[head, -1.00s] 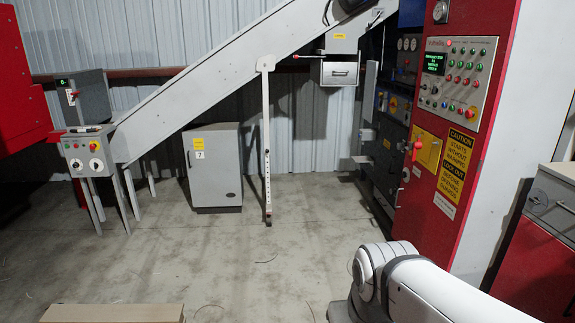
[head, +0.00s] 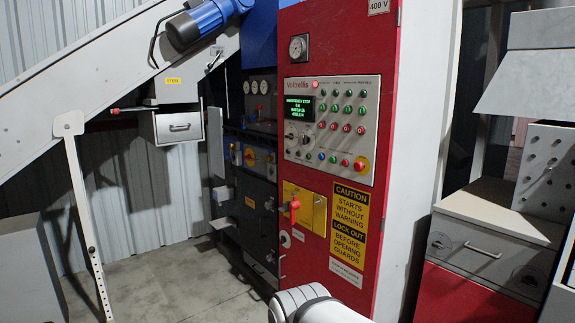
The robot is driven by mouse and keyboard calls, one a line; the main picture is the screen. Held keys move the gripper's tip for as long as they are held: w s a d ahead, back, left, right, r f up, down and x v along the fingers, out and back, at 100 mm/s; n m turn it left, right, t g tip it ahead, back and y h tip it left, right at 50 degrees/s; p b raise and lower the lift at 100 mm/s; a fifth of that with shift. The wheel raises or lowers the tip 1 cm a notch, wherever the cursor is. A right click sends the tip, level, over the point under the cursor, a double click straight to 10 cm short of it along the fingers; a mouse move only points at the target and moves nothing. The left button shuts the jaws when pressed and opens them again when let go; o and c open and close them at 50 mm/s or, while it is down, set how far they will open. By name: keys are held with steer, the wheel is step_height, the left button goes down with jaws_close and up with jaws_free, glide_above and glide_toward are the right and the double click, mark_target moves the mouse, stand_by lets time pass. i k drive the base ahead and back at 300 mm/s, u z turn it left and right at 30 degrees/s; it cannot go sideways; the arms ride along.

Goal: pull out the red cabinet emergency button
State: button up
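The red cabinet (head: 318,225) stands right of centre in the head view, with a grey control panel on its front. The emergency button (head: 360,165) is a red mushroom head on a yellow round plate at the panel's lower right corner. I cannot tell from here whether it is pressed in. The green display (head: 299,108) at the panel's upper left shows text that seems to begin "EMERGENCY STOP". Part of my white arm shows at the bottom edge, below the cabinet front. My gripper is out of view.
A red rotary handle (head: 294,204) on a yellow plate sticks out below the panel. A grey drawer unit (head: 490,235) stands right of the cabinet. A sloping conveyor (head: 100,75) and its post (head: 85,215) are on the left. Bare floor (head: 160,285) lies between.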

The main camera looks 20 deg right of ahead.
mark_target(358, 165)
steer(key=z, duration=0.6)
steer(key=i, duration=1.5)
steer(key=z, duration=0.55)
steer(key=k, duration=0.9)
steer(key=z, duration=0.15)
steer(key=i, duration=0.95)
steer(key=u, duration=0.05)
